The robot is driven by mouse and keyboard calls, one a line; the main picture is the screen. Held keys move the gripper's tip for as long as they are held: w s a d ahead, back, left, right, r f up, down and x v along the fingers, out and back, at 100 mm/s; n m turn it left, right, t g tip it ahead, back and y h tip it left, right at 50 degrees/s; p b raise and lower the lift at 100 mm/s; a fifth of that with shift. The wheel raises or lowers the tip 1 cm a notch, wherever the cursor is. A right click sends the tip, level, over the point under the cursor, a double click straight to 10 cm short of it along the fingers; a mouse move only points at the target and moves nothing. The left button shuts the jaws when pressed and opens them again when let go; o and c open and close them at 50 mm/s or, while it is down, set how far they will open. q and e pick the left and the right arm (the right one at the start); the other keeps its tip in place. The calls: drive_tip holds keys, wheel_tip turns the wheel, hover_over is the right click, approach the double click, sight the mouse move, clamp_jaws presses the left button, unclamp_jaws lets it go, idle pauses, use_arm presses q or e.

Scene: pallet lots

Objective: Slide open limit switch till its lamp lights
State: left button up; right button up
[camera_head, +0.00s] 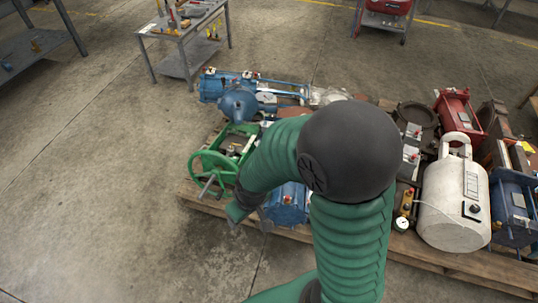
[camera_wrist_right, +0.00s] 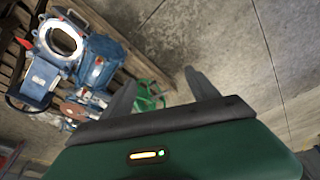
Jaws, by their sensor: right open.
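Small fittings with coloured caps sit on several machine units, and I cannot tell which one is the limit switch. One with an orange-red cap (camera_head: 287,199) sits on a blue housing just right of my right gripper. My right gripper (camera_head: 249,220) hangs at the pallet's near left edge, beside the green handwheel (camera_head: 209,172), and is partly hidden by my arm in the head view. In the wrist view my right gripper (camera_wrist_right: 160,88) has its two dark fingers apart with nothing held between them. The handwheel (camera_wrist_right: 149,94) shows beyond them. No lit lamp can be made out on the units. My left gripper is not in view.
A wooden pallet (camera_head: 455,262) carries blue, green and red machines and a white tank (camera_head: 452,205). My arm covers its middle. A grey trolley (camera_head: 181,62) stands behind. Bare concrete floor (camera_head: 95,200) lies to the left.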

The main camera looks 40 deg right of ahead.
drive_tip(key=p+v, duration=0.7)
drive_tip(key=v, duration=0.1)
drive_tip(key=a+r+p, duration=0.3)
drive_tip(key=r+p, duration=0.4)
drive_tip(key=r, duration=0.3)
drive_tip(key=shift+s+a+r+p, duration=0.2)
drive_tip(key=shift+s+p, duration=0.2)
drive_tip(key=shift+s, duration=0.1)
drive_tip(key=shift+o, duration=0.2)
